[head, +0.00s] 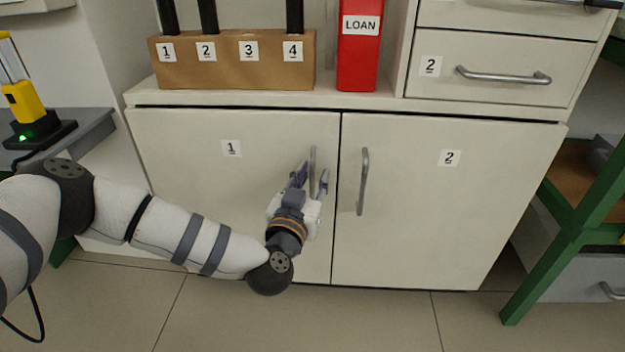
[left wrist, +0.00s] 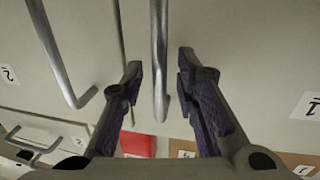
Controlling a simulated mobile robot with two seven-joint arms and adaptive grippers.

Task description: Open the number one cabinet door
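The number one cabinet door (head: 190,200) is the left of two pale doors and looks shut, flush with its neighbour. Its vertical grey bar handle (head: 312,160) is near its right edge. My left gripper (head: 311,180) is at this handle, its fingers spread to either side of the bar. In the left wrist view the handle (left wrist: 159,60) runs between the two open fingertips (left wrist: 160,75), with a gap on each side. A label "1" (left wrist: 309,106) shows upside down there. My right gripper is in neither view.
The number two door (head: 450,210) with its own bar handle (head: 363,180) is close on the right. Above stand a wooden block (head: 230,75) with black rods and a red LOAN binder (head: 358,60). A green frame leg (head: 560,240) is at the right. The floor in front is clear.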

